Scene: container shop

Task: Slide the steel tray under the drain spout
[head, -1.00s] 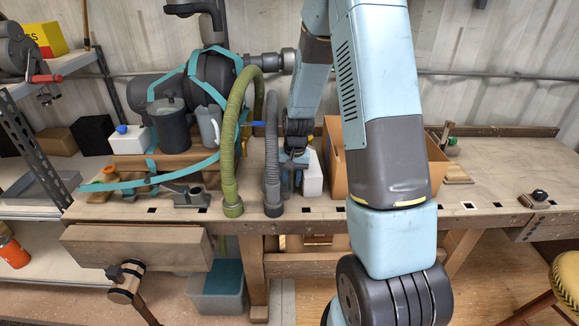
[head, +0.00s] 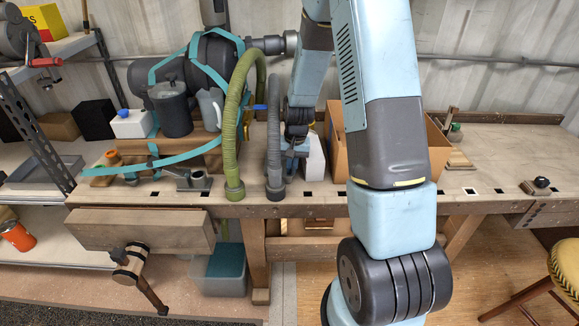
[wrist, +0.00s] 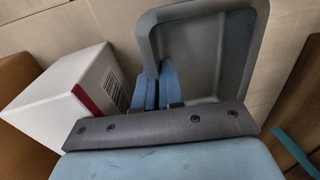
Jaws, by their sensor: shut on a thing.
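The steel tray (wrist: 222,62) is a shallow grey pan with a raised rim in the wrist view. My gripper (wrist: 158,86) is shut on its left wall, with one blue finger outside the wall and one inside. The tray looks empty. In the head view my gripper (head: 293,150) is low over the bench behind the grey hose, and I cannot make out the tray there. A dark tank with teal straps (head: 215,68) lies at the back left of the bench. I cannot clearly pick out its drain spout.
A white box with a red stripe (wrist: 75,95) stands left of the tray in the wrist view. An open cardboard box (head: 338,150) is right of my gripper. Green (head: 232,150) and grey (head: 274,160) hoses stand at the bench's front edge. The right bench top (head: 500,160) is mostly clear.

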